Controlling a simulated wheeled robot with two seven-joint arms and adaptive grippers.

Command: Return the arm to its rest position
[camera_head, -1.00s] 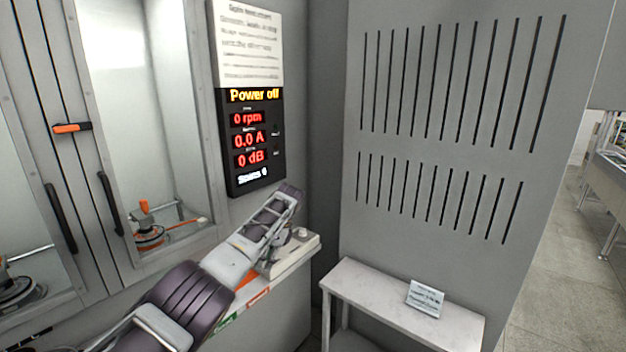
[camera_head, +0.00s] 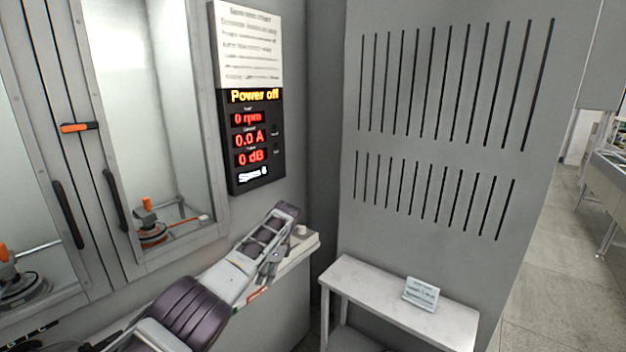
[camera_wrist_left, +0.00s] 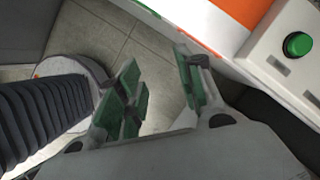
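My left arm comes in from the lower left in the head view. Its gripper (camera_head: 268,272) is beside the pale control box on the ledge. In the left wrist view the two green-padded fingers (camera_wrist_left: 160,85) stand apart with nothing between them, above the tiled floor. The control box (camera_head: 302,243) is partly hidden behind my arm; in the left wrist view it carries a green button (camera_wrist_left: 298,44), clear of the fingers. My right gripper is in neither current view.
A glazed cabinet (camera_head: 100,250) with an orange latch stands at left. The display (camera_head: 256,142) reads "Power off" and 0 rpm. A small white table (camera_head: 372,290) with a sign (camera_head: 421,293) stands before the slotted grey panel (camera_head: 440,200). Open floor lies at far right.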

